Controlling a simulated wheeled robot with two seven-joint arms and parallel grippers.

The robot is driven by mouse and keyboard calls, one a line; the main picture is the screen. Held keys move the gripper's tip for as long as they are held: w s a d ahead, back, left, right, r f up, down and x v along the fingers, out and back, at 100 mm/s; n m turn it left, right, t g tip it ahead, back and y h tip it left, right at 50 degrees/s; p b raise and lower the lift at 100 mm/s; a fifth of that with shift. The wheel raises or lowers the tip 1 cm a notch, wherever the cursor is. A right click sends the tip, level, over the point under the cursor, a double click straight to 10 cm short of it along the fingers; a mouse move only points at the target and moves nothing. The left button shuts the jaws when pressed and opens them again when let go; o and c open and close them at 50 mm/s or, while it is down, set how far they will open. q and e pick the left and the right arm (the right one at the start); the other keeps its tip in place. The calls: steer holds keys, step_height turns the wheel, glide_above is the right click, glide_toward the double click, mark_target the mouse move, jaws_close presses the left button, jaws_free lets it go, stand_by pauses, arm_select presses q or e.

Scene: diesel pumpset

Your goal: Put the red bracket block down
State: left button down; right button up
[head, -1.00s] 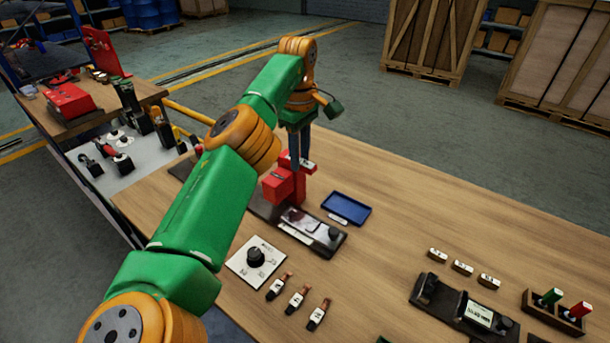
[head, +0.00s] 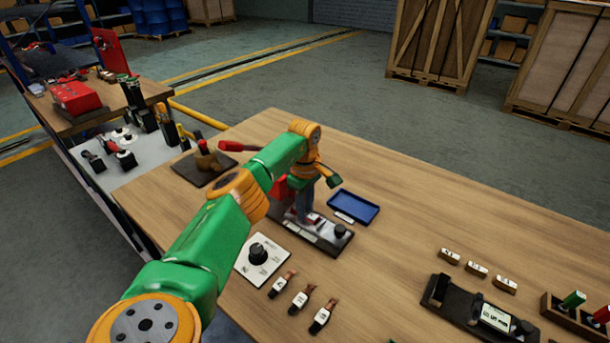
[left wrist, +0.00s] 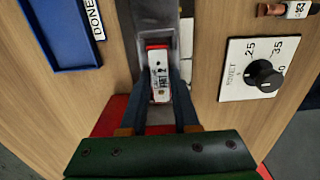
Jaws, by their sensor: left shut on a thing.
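The red bracket block (left wrist: 160,74), with a white label on its top, is between the two dark fingers of my left gripper (left wrist: 159,84) in the left wrist view. My left gripper (head: 305,207) is shut on it, low over the dark fixture (head: 329,239) in the head view. In the wrist view the block's far end is over a grey recess in the fixture; I cannot tell whether it touches the bottom. A larger red part (head: 279,187) shows behind the gripper, partly hidden by my arm. My right gripper is not in view.
A blue tray (head: 353,207) lies just right of the fixture. A white dial plate (head: 277,269) and several small tagged pieces lie in front. A dark base with a red-handled lever (head: 230,147) stands at the back left.

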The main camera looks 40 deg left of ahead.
arm_select(q)
steer(key=shift+f, duration=0.1)
steer(key=c, duration=0.7)
jaws_free()
steer(key=shift+o, duration=0.2)
steer(key=shift+s, duration=0.1)
steer(key=shift+r, duration=0.6)
step_height(320, 180, up, 11)
